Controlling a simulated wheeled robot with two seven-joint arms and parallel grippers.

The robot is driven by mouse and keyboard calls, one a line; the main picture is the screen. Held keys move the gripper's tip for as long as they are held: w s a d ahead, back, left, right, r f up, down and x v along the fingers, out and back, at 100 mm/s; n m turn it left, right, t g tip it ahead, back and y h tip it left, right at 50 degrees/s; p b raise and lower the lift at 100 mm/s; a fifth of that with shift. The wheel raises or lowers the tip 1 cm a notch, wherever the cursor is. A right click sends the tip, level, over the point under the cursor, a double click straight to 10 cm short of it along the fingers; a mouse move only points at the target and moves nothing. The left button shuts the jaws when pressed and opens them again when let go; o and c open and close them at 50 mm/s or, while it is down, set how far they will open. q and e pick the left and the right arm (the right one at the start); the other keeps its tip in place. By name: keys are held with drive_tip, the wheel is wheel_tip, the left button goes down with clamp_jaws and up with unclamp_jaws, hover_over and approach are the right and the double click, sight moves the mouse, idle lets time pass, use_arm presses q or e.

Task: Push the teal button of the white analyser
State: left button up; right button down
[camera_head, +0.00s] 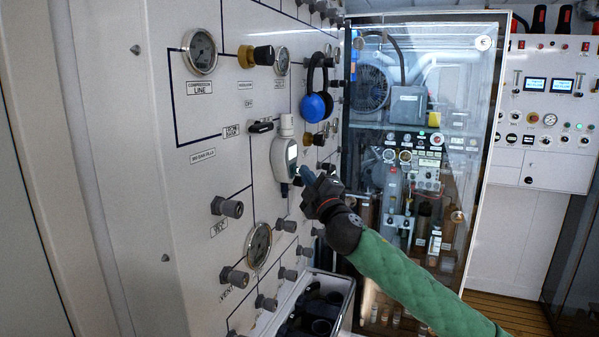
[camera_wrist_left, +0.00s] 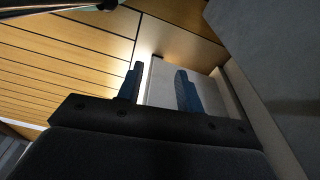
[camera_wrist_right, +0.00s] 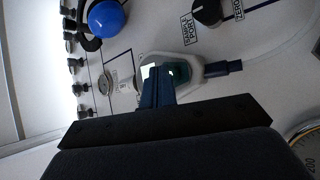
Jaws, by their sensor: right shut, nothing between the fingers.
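The white analyser (camera_head: 283,152) is mounted on the white panel, left of my right gripper. It has a small lit display on its front. It also shows in the right wrist view (camera_wrist_right: 200,68), just past my fingertips, with a bright screen and a dark teal area beside it. I cannot make out the teal button clearly; the fingers partly cover the front. My right gripper (camera_head: 306,174) is shut and empty, its blue fingertips close to the analyser's lower front. I cannot tell whether they touch. My left gripper (camera_wrist_left: 158,88) is open and empty, away from the panel.
Blue ear defenders (camera_head: 315,105) hang on the panel above the analyser. Gauges (camera_head: 200,51) and several grey knobs (camera_head: 229,207) stick out around it. An open case (camera_head: 295,305) with dark items sits below. A glass-fronted cabinet (camera_head: 470,150) stands behind my right arm.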

drive_tip(key=shift+d, duration=0.15)
drive_tip(key=shift+s+d, duration=0.25)
drive_tip(key=shift+d, duration=0.35)
drive_tip(key=d, duration=0.2)
drive_tip(key=s+d, duration=0.2)
drive_tip(key=d, duration=0.1)
drive_tip(key=shift+d, duration=0.3)
idle(0.4)
drive_tip(key=shift+w, duration=0.1)
